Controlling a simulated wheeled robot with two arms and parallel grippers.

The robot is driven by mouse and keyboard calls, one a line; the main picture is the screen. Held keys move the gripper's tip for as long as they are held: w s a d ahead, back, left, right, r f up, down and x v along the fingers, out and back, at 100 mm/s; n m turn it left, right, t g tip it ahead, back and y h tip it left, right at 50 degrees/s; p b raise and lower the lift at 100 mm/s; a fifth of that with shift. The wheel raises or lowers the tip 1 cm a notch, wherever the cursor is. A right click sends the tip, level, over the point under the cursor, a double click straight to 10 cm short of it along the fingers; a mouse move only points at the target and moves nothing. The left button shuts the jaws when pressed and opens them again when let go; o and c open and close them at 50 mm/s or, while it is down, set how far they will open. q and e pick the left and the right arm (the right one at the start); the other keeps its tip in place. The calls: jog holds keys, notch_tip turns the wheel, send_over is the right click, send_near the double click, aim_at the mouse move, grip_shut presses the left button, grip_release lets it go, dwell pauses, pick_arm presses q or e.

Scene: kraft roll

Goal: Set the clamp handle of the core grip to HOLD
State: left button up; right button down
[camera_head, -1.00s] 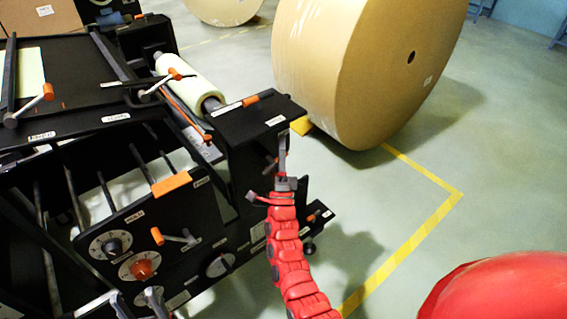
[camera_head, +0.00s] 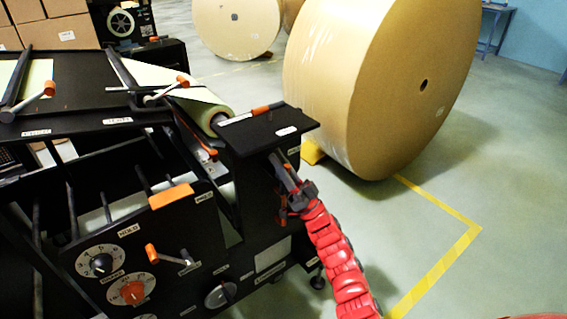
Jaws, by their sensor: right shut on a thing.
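On the front panel of the black machine, a metal lever with an orange grip (camera_head: 153,254) points left from its pivot. A label that looks like HOLD (camera_head: 129,230) is at its upper left, and another that may read FREE (camera_head: 204,196) is at its upper right. I take this lever to be the clamp handle. My right gripper (camera_head: 277,163) is at the right side of the black end block (camera_head: 252,170), to the right of this lever and apart from it. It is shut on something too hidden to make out. My left gripper is not in view.
A second orange-gripped lever (camera_head: 262,110) lies on the block's top. Dials (camera_head: 101,263) and an orange tab (camera_head: 171,196) are on the panel. A large kraft roll (camera_head: 350,90) stands behind on the right. Open floor (camera_head: 500,160) lies to the right.

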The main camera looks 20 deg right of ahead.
jog(key=shift+s+a+n+g+y, duration=0.1)
jog(key=shift+a+n+g+y, duration=0.15)
jog(key=shift+n+g+y, duration=0.75)
jog(key=shift+s+a+n+g+y, duration=0.15)
jog(key=shift+n+g+y, duration=0.25)
jog(key=shift+n+g, duration=1.15)
jog(key=shift+a+f+n+g, duration=0.15)
jog(key=shift+n+g, duration=0.1)
jog(key=shift+n, duration=0.3)
jog(key=c, duration=0.8)
grip_release()
jog(key=shift+o, duration=0.2)
jog(key=b+v, duration=0.1)
jog(key=v, duration=1.6)
jog(key=shift+f, duration=0.3)
